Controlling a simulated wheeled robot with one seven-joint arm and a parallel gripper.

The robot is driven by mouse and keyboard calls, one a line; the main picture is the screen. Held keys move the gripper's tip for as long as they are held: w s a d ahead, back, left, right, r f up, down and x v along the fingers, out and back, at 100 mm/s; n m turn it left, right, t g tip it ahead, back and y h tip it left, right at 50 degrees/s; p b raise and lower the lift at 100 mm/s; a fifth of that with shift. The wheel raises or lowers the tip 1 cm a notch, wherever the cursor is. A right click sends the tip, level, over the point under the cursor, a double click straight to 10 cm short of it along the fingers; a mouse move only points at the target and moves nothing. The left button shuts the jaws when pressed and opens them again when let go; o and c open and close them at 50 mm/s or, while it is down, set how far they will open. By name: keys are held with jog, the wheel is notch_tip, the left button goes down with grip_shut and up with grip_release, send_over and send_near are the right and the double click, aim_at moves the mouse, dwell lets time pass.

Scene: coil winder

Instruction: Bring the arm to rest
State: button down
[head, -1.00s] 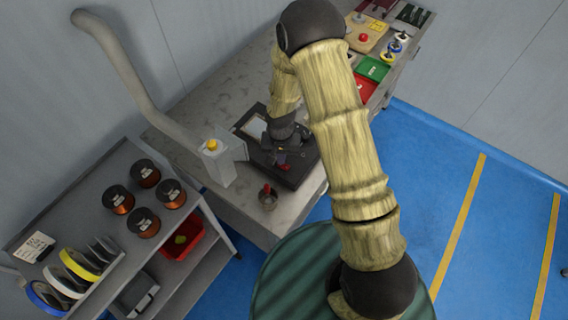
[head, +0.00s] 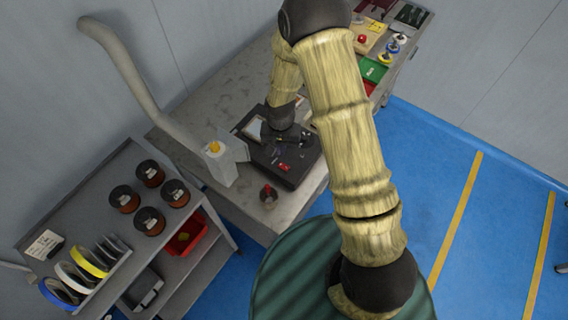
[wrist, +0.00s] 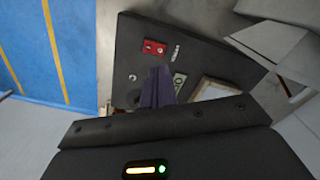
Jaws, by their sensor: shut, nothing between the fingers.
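My arm, with straw-coloured links and black joints, reaches up and over to the grey workbench (head: 190,95) in the head view. My gripper (head: 278,140) is small there, over the black machine base (head: 297,172) on the bench. In the wrist view my gripper (wrist: 155,88) shows as dark fingers together, empty, in front of the black panel. That panel has a red block (wrist: 154,47) and a pale framed plate (wrist: 212,90). I cannot tell how high the fingertips are above it.
A small red-topped cup (head: 268,196) is at the bench's front. A shelf with copper spools (head: 149,221) is at lower left. Blue floor (head: 420,150) is clear at right.

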dwell(0.5)
jog(key=s+d+r+t+b, duration=0.1)
jog(key=s+d+r, duration=0.5)
jog(key=r, duration=0.4)
jog(key=s+d+r+n+t+b, duration=0.1)
jog(key=s+d+r, duration=0.5)
jog(key=r, duration=0.4)
jog(key=shift+s+d+n+t, duration=0.2)
jog(key=shift+d+n+t, duration=0.1)
jog(key=shift+d, duration=0.5)
jog(key=shift+w, duration=0.1)
jog(key=shift+s+r, duration=0.1)
jog(key=shift+s, duration=0.1)
jog(key=shift+w, duration=0.1)
